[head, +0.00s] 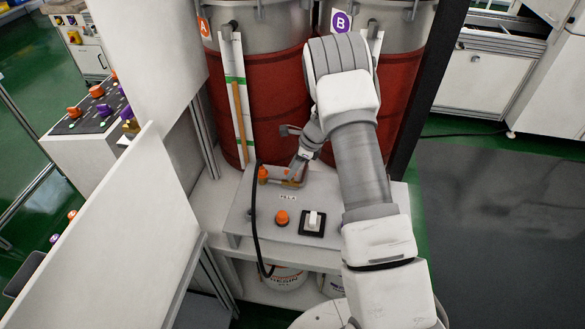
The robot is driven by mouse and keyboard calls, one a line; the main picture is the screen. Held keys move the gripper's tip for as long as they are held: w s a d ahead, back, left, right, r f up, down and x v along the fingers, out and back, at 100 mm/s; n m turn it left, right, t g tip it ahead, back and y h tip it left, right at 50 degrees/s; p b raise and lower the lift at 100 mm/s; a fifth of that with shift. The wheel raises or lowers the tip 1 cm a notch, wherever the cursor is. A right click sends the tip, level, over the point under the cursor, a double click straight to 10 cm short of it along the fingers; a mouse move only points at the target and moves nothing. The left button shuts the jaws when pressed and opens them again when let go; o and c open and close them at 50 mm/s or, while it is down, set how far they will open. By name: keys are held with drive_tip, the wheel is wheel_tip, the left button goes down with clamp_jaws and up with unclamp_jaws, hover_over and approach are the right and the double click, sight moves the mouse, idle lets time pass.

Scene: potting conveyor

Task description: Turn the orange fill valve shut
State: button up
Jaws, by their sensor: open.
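A light panel (240,222) labelled FILL A stands below the red drums. On its back part is an orange fitting (263,174) with an orange lever-like bar running right from it, partly hidden by my gripper; it looks like the fill valve. A round orange knob (281,217) sits nearer, below the label, beside a black-framed white switch (313,222). My gripper (296,175) is open and reaches down from the right at the bar's right end. I cannot tell whether its fingers touch the bar.
Drum A (265,95) and drum B (398,85) stand just behind the panel. A black hose (254,225) hangs across the panel's left side. A white partition (110,235) closes off the left; a dark post stands right of drum B. Dark floor (500,230) at right is free.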

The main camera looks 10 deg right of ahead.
drive_tip(key=shift+f, duration=0.1)
clamp_jaws()
